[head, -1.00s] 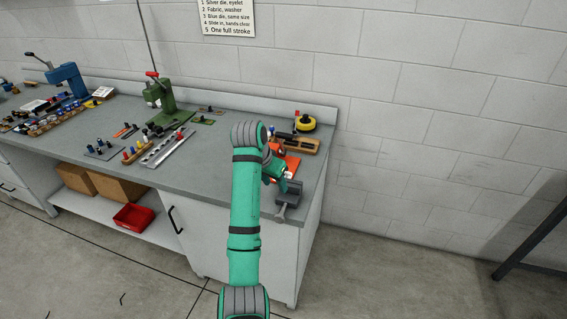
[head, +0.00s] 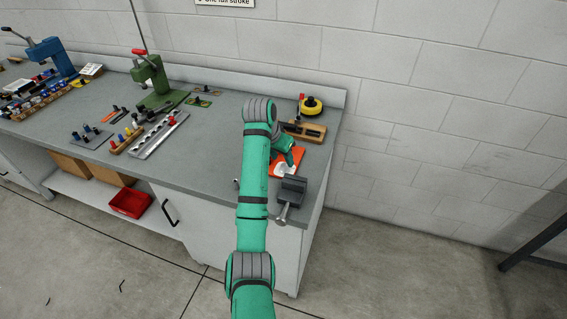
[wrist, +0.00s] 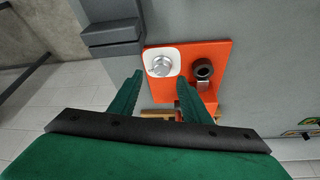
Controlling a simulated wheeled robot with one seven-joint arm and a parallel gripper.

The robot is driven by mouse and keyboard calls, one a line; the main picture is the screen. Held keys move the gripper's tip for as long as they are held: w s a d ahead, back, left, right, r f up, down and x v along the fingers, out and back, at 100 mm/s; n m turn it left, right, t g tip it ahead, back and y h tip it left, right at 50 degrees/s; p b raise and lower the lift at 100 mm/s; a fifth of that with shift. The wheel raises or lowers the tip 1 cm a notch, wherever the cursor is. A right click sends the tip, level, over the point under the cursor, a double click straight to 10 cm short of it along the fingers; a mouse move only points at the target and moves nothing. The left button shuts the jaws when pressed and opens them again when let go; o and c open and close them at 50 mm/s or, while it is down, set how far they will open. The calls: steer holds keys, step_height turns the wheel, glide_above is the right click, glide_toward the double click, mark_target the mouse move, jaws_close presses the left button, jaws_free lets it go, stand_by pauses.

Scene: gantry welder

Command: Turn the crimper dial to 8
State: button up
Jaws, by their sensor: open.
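The crimper dial, a small silver knob (wrist: 160,67) on a white rounded plate, sits on an orange base (wrist: 215,55) in the wrist view. The numbers on the dial are too small to read. Beside the dial on the same base is a dark round part (wrist: 202,69) with a hole. My gripper (wrist: 158,78) is open and empty, its two green fingers apart and pointing toward the dial, which shows just beyond the fingertips. In the head view the orange base (head: 297,155) lies at the right end of the bench, partly hidden by my arm.
A grey vise (head: 291,192) stands at the bench's front right edge, close to the orange base. Behind are a wooden block (head: 310,132) and a yellow tape roll (head: 312,106). A green press (head: 152,82) and tool racks stand to the left.

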mark_target(285, 165)
steer(key=x, duration=0.5)
steer(key=shift+w+a+f, duration=0.1)
steer(key=shift+c, duration=0.5)
steer(key=shift+w, duration=0.15)
steer(key=c, duration=0.9)
